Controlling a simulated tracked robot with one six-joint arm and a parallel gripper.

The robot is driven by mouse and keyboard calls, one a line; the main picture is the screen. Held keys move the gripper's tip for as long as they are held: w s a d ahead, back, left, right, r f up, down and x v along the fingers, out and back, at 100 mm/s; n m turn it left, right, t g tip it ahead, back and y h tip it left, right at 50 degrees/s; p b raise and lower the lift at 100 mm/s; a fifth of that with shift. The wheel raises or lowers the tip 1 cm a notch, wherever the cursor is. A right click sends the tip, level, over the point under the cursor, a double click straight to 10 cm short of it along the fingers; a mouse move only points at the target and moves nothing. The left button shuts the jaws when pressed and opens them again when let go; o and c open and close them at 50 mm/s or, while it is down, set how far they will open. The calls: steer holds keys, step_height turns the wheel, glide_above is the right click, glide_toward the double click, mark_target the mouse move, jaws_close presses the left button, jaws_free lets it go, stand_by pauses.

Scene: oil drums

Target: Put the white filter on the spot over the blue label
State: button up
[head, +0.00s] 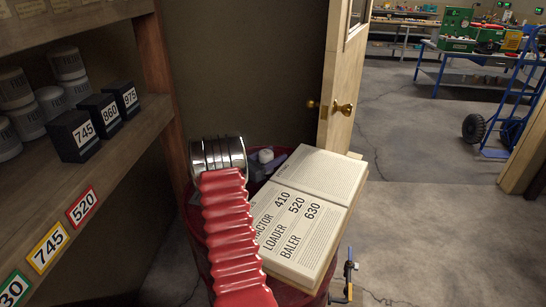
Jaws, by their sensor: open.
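Several white cylinders, such as this white filter (67,63), stand grouped on the shelf at the left; the print on them is too small to read surely. One more white filter (8,139) is cut by the left edge. I cannot tell which one the task means. No blue label shows; the shelf edge carries a red label 520 (82,207), a yellow label 745 (48,248) and a green label (14,289) ending in 30. My red ribbed arm reaches up the middle to a shiny metal part. My gripper's fingers do not show.
Black boxes (100,122) marked 745, 860 and 975 stand on the shelf (140,130). An open book (312,180) lies on a red drum (322,290), beside a small white item (265,155). An open door (343,90) stands behind. Floor is clear at the right, before a blue hand truck (510,115).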

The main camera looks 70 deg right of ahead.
mark_target(260, 161)
steer(key=v, duration=0.7)
steer(key=shift+a, duration=0.25)
steer(key=shift+w+r, duration=0.1)
stand_by(0.5)
steer(key=shift+a+r, duration=0.15)
steer(key=shift+r, duration=0.05)
steer(key=w+a+r+m+t+y, duration=0.15)
steer(key=a+r+m+y, duration=0.35)
steer(key=a, duration=0.8)
steer(key=w+a+r+m+t+y, duration=0.1)
steer(key=a+r+m+t, duration=0.15)
steer(key=a+r, duration=0.75)
steer(key=s+a+m+t+y, duration=0.3)
steer(key=a+t+y, duration=0.1)
steer(key=a, duration=1.7)
steer(key=s+a+m+t+y, duration=0.3)
steer(key=a+t+y, duration=0.2)
steer(key=a, duration=1.6)
steer(key=shift+f+y, duration=0.25)
steer(key=shift+y, duration=0.45)
